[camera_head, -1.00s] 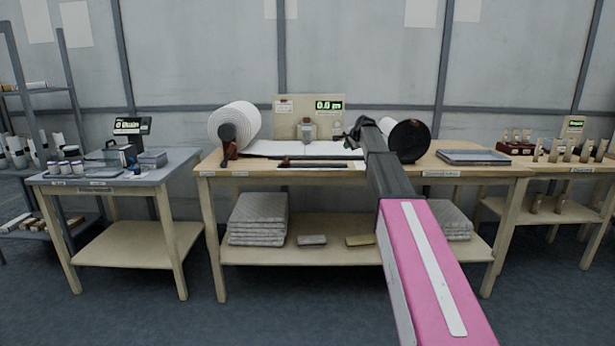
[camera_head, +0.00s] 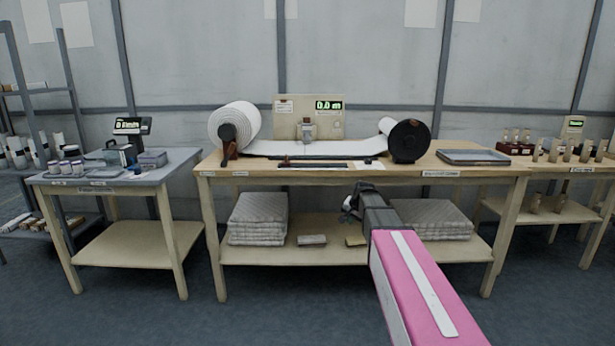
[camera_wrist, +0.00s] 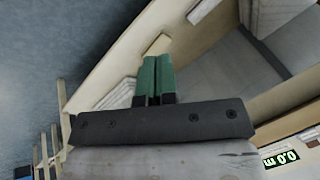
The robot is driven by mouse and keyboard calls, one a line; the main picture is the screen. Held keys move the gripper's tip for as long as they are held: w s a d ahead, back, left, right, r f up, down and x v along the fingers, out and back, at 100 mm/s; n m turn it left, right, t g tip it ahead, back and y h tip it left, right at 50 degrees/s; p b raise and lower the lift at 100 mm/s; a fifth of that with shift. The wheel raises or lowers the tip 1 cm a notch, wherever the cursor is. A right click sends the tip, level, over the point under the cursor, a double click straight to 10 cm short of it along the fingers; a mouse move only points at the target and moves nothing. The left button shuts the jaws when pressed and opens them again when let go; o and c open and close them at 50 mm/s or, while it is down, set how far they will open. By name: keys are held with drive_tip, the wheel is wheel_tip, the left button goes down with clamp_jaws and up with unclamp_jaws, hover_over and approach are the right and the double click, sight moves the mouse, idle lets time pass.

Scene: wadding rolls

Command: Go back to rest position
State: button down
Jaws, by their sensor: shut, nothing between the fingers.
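My gripper (camera_head: 349,208) is in front of the middle table, below its top edge, in the head view. In the wrist view its green fingertips (camera_wrist: 155,75) are together with nothing between them. The white wadding roll (camera_head: 236,127) stands on the left of the tabletop, and its white sheet (camera_head: 300,148) runs across to the dark-ended roll (camera_head: 408,140) on the right. A panel with a display reading 0.0 m (camera_head: 329,105) stands behind the sheet.
The middle table (camera_head: 215,168) has a lower shelf (camera_head: 300,256) with grey folded pads (camera_head: 258,218) and small blocks. A grey tray (camera_head: 474,157) lies at the right. Side tables stand left (camera_head: 120,176) and right (camera_head: 575,172). The floor in front is clear.

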drive_tip(key=s+f+n+g, duration=0.1)
drive_tip(key=s+f, duration=0.3)
drive_tip(key=s, duration=0.6)
drive_tip(key=s+f+n+g+h, duration=0.1)
drive_tip(key=s+f, duration=0.4)
drive_tip(key=s, duration=0.6)
drive_tip(key=s+d+f+n+g+h, duration=0.1)
drive_tip(key=s+f, duration=0.4)
drive_tip(key=s, duration=0.5)
drive_tip(key=n+g, duration=0.1)
drive_tip(key=n, duration=0.1)
drive_tip(key=shift+s+n+g, duration=0.25)
drive_tip(key=shift+n+g, duration=0.15)
drive_tip(key=shift+f, duration=0.1)
